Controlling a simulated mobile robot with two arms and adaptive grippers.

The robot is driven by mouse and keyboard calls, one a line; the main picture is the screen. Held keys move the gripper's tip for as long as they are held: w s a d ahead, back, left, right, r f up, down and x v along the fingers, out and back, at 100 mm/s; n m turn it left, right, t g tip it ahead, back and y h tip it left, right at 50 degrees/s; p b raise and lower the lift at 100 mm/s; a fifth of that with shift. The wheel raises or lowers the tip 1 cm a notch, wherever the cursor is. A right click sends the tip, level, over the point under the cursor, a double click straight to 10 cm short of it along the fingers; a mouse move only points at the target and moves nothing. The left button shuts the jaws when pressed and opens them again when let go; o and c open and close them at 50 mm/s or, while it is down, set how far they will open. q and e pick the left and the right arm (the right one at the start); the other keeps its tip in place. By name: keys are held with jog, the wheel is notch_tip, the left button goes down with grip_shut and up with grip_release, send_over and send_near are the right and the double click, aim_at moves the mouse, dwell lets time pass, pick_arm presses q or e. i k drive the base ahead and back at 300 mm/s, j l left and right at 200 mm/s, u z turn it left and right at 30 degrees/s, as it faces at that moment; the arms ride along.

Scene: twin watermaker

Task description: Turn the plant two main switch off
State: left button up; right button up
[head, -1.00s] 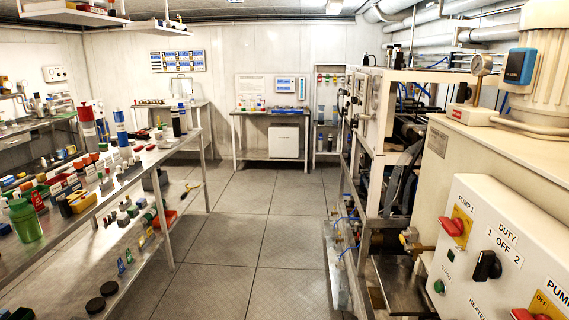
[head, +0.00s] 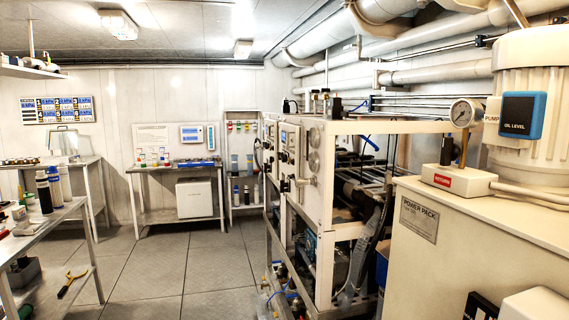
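No switch that I can identify as the plant two main switch shows in the head view. A white-framed machine rack (head: 322,130) stands at centre right. Its front panels (head: 290,140) carry gauges and dark knobs, seen at a steep angle and too small to read. Neither of my grippers is in view.
A cream power pack cabinet (head: 420,255) fills the right foreground, with a pressure gauge (head: 463,113) and a motor (head: 530,60) on top. Benches (head: 45,235) stand at left. The tiled floor (head: 190,265) between them is clear.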

aim_at(283, 184)
jog(key=i+j+z, duration=0.45)
jog(key=i+j, duration=0.8)
jog(key=i, duration=0.1)
